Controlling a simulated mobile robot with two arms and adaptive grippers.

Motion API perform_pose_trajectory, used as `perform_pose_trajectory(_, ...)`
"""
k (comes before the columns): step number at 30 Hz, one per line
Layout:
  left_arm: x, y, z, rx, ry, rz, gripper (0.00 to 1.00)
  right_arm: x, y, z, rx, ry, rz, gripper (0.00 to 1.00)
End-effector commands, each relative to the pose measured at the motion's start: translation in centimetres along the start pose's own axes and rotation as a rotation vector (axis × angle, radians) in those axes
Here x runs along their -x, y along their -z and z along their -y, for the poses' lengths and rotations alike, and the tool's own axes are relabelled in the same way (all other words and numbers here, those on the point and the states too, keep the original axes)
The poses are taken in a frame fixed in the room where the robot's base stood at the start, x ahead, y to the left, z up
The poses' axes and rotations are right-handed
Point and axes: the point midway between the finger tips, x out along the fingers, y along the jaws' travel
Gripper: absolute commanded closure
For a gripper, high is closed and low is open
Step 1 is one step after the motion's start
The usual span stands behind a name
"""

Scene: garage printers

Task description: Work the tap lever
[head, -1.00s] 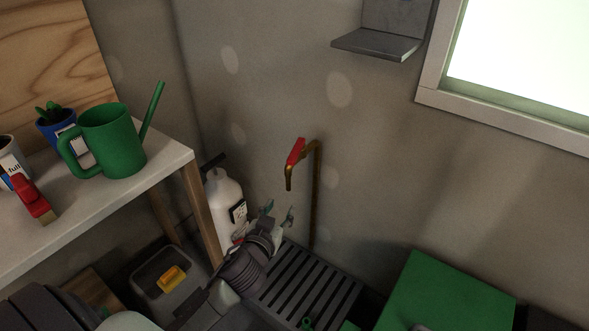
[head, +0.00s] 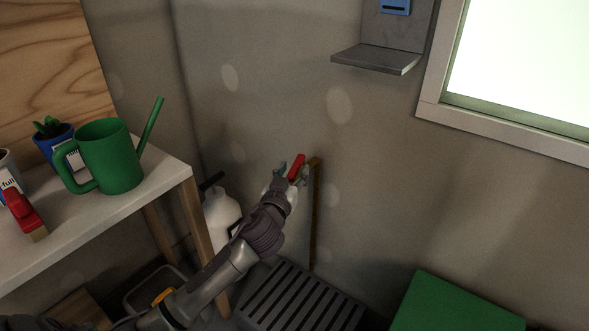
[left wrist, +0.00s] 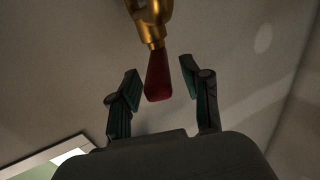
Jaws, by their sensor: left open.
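The red tap lever (head: 297,168) sits on top of a brass tap on a thin upright pipe (head: 316,215) against the wall. In the left wrist view the red lever (left wrist: 158,78) hangs from the brass tap body (left wrist: 152,22), between the two fingers. My left gripper (head: 289,171) is at the lever with its fingers apart. In the left wrist view the gripper (left wrist: 161,73) has a gap on both sides of the lever, and neither finger seems to touch it. The gripper hides the tap's spout in the head view. My right gripper is out of view.
A bench (head: 110,215) with a green watering can (head: 112,158) stands to the left. A white extinguisher-like bottle (head: 220,212) is behind my left arm. A slatted grate (head: 300,300) lies below the tap. A green box (head: 455,308) is at lower right.

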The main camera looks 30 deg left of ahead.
Motion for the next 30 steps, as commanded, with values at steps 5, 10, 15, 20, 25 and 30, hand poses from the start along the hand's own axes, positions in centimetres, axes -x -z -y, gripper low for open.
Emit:
perform_pose_trajectory(5,-1.4,0.0,0.0,-0.001,0.000,0.000,0.52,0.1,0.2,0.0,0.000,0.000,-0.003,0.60)
perform_pose_trajectory(10,-1.6,0.0,0.0,0.000,0.000,0.001,0.52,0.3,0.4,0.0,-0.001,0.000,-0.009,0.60)
perform_pose_trajectory(15,-1.6,0.0,0.0,0.000,0.000,0.001,0.57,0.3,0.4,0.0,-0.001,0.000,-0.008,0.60)
perform_pose_trajectory(20,-1.6,0.0,0.0,0.000,0.000,0.001,0.84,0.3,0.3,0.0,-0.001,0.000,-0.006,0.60)
perform_pose_trajectory(25,-1.6,0.0,0.0,0.000,0.000,0.001,1.00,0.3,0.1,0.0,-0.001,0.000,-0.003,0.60)
perform_pose_trajectory(30,-1.6,0.0,0.0,0.000,0.000,0.001,1.00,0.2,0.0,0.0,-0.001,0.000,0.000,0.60)
